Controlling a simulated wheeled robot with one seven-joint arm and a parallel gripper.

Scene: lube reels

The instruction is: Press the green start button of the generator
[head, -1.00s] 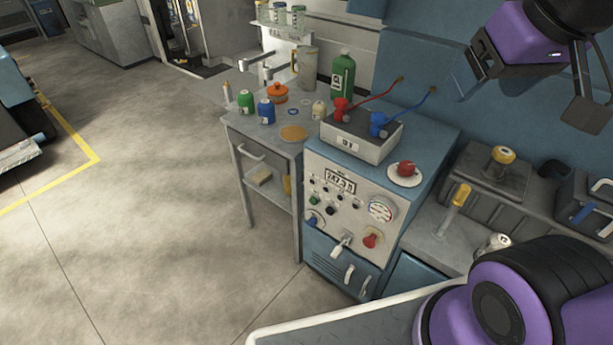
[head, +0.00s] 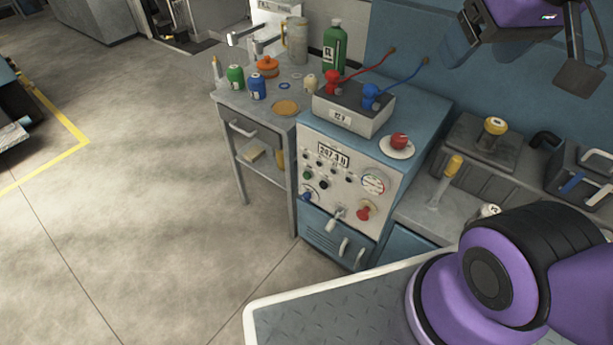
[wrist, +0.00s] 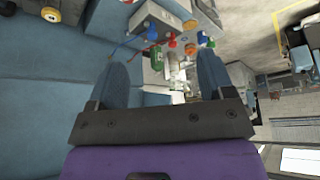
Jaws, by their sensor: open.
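The generator (head: 343,192) is a blue cabinet with a pale sloped front panel, in the middle of the head view. The small green button (head: 307,174) is on the panel's left side, below the digital display (head: 333,155) and above a blue knob (head: 308,193). My gripper (wrist: 164,75) is open and empty in the wrist view, its two fingers well apart. The green button cannot be made out in the wrist view.
A 12 V box (head: 350,112) with red and blue clamps and a red mushroom knob (head: 399,141) sit on top of the generator. A side table (head: 223,97) at left holds cans and a green bottle (head: 334,50). The floor in front is clear.

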